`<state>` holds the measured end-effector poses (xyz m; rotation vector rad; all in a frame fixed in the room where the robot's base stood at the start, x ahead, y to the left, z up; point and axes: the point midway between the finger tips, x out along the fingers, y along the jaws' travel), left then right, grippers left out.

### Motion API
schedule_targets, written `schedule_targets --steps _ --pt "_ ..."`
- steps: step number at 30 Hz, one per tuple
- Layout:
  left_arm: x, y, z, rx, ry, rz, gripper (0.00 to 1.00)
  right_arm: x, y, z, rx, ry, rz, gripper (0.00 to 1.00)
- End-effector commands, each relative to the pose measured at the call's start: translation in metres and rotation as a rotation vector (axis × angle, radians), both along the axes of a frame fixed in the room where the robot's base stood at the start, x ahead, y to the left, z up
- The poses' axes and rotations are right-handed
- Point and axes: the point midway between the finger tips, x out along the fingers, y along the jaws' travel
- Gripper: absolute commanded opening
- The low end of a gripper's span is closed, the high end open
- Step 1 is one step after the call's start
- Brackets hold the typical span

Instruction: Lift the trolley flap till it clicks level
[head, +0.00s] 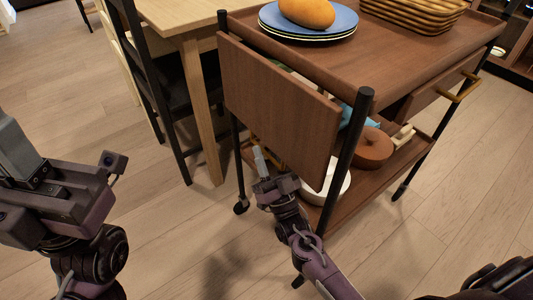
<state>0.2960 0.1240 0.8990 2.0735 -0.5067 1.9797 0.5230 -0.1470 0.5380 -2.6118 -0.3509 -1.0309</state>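The trolley flap (275,100) is a brown wooden panel at the near-left end of the trolley (420,50). It hangs down from the top, roughly upright. My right gripper (261,163) is low, at the flap's bottom edge. One grey finger shows there. The other finger is not clear, so I cannot tell whether it touches the flap or how far it is open. My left gripper (22,150) is at the far left, away from the trolley, and its opening cannot be made out.
Blue-topped stacked plates (308,22) bearing an orange-brown loaf (307,12) and a wicker basket (415,12) stand on the trolley top. A lidded brown pot (371,147) and white bowl (335,183) sit below. A dark chair (150,80) and wooden table (190,15) stand left.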

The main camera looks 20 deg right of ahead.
Motion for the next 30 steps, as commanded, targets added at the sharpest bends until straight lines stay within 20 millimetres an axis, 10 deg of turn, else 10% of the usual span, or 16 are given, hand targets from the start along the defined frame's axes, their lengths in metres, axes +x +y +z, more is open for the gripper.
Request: schedule_targets --steps 9,17,30 --pt "0.0000 -0.0001 -0.0001 0.001 -0.001 0.000 0.00 0.0032 0.0006 0.0031 0.000 0.001 0.000 0.31" --pt "0.0000 -0.0001 -0.0001 0.000 0.000 0.000 0.00 0.0030 0.0005 0.0028 0.000 0.001 0.000 0.00" --pt "0.0002 0.0000 0.0026 0.000 -0.001 0.000 0.00 0.0034 -0.0009 0.0034 0.015 0.008 -0.001 0.00"
